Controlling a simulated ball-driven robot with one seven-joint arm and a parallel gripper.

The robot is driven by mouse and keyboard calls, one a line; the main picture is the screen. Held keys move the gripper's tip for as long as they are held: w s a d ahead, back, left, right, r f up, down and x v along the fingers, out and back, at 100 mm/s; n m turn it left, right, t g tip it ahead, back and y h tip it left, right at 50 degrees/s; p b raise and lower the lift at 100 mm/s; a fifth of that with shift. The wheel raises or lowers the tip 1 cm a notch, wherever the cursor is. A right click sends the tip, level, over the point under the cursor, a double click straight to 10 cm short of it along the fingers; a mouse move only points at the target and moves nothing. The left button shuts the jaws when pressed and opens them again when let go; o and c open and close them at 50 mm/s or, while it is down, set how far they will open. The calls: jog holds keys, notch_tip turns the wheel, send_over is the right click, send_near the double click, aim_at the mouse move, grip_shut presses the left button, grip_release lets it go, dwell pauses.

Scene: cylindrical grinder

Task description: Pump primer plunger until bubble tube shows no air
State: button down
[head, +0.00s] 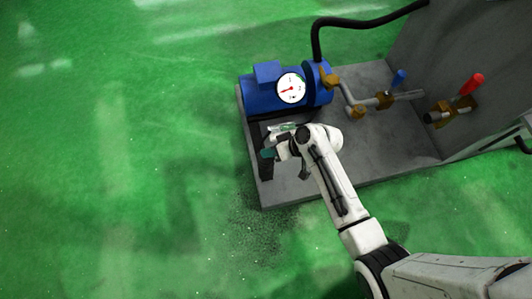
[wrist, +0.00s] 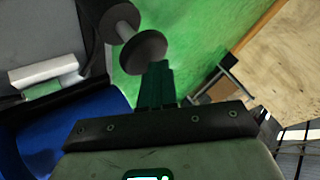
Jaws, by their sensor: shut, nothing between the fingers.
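My gripper (wrist: 158,84) is shut and empty, with its dark green fingers together. In the wrist view a dark grey, spool-shaped knob with two round discs, which looks like the primer plunger (wrist: 143,53), is just beyond the fingertips. The fingertips overlap its lower disc edge in the picture; I cannot tell whether they touch. A pale tube, white above and greenish below, which looks like the bubble tube (wrist: 43,76), is at the left; air inside cannot be made out.
A blue pump (head: 262,92) with a round gauge (head: 291,88) sits on the grey plinth (head: 380,140). Blue (head: 399,77) and red (head: 472,84) valve handles stand to the right, and a black hose (head: 350,23) arches above. Green floor (head: 110,150) is clear at left.

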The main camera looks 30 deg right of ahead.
jog(key=shift+f+b, duration=0.5)
jog(key=shift+f, duration=0.3)
dwell(0.4)
jog(key=shift+r, duration=0.1)
jog(key=shift+r+p, duration=2)
jog(key=shift+p, duration=0.1)
jog(key=shift+r, duration=0.1)
notch_tip(320, 180, up, 5)
jog(key=p, duration=0.5)
jog(key=shift+s, duration=0.1)
